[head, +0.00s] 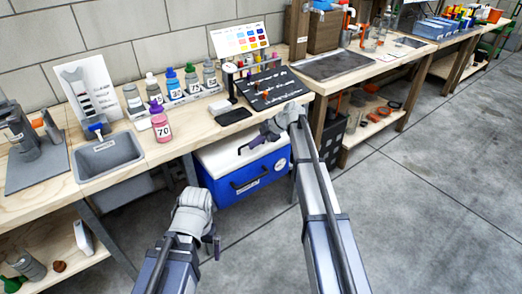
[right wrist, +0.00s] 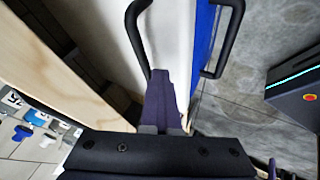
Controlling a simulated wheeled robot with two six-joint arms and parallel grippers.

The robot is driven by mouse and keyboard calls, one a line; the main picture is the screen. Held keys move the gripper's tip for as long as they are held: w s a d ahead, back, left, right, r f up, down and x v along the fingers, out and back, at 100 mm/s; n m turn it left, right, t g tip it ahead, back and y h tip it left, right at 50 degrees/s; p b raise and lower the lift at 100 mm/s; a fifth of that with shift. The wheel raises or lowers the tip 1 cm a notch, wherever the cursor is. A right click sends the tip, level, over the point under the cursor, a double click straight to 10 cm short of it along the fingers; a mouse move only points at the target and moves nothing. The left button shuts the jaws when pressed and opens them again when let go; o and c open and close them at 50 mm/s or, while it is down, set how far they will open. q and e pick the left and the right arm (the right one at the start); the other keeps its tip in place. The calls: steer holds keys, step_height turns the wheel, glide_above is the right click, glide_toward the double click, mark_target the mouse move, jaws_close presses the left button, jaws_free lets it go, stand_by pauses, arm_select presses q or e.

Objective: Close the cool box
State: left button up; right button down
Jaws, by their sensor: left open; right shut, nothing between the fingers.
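The cool box (head: 250,188) stands on the floor under the front edge of the workbench, with a blue body and a black front handle. Its white lid (head: 222,157) lies over the body and looks flat; I cannot tell if it is fully seated. My right gripper (head: 262,137) is shut and empty, above the lid near its black handle. In the right wrist view the fingers (right wrist: 166,103) point along the white lid (right wrist: 170,40), beside the blue body (right wrist: 204,30); contact is unclear. My left gripper (head: 213,243) is open and empty, in front of the box, low in the picture.
The wooden workbench (head: 180,147) overhangs the box. A second bench (head: 385,70) stands at the right. The concrete floor (head: 430,190) at the right is clear.

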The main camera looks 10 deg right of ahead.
steer(key=shift+w+a, duration=0.2)
steer(key=shift+w, duration=0.4)
steer(key=shift+w+a, duration=0.2)
steer(key=shift+w, duration=0.4)
